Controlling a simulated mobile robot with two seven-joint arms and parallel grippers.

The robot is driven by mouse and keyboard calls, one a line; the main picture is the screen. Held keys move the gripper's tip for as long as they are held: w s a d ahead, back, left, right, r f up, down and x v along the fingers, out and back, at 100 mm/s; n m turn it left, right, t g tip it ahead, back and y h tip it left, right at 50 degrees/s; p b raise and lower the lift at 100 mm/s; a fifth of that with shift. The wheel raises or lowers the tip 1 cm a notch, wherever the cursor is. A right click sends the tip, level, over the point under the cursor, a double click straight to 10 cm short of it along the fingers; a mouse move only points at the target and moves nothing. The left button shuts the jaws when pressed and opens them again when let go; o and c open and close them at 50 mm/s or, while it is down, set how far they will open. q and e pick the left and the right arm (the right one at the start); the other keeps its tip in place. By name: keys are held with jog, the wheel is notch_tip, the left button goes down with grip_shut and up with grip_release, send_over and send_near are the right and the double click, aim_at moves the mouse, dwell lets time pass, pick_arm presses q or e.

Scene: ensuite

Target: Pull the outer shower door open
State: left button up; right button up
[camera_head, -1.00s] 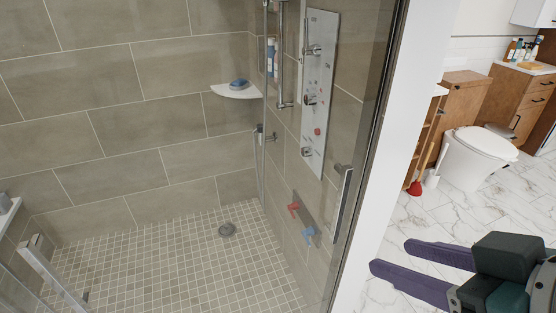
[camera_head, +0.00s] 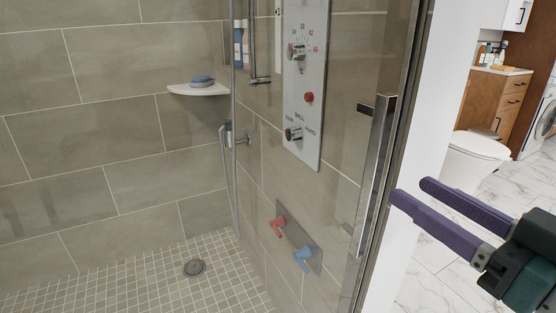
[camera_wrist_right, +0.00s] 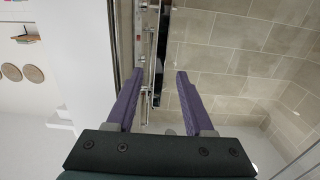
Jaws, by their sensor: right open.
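The outer shower door is a clear glass panel (camera_head: 345,215) at the right of the shower in the head view, seen nearly edge-on. Its handle is a vertical chrome bar (camera_head: 376,170). My right gripper (camera_head: 409,189) is open and empty just right of the handle, its purple fingers pointing left towards it. In the right wrist view, the gripper (camera_wrist_right: 160,76) has a chrome vertical bar (camera_wrist_right: 149,78), which looks like the handle, ahead in the gap between the fingertips. I cannot tell the remaining distance, but the fingers look apart from it. My left gripper is not in view.
A white wall edge (camera_head: 415,120) stands right behind the fingers. Inside the shower are a control panel (camera_head: 305,80), red and blue taps (camera_head: 291,242), a corner shelf (camera_head: 198,89) and a floor drain (camera_head: 195,267). A toilet (camera_head: 476,160) stands on the open marble floor at right.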

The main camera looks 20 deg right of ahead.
aim_at(380, 170)
jog(key=w, duration=0.8)
jog(key=shift+w+a, duration=0.1)
jog(key=shift+a, duration=0.25)
grip_shut()
dwell(1.0)
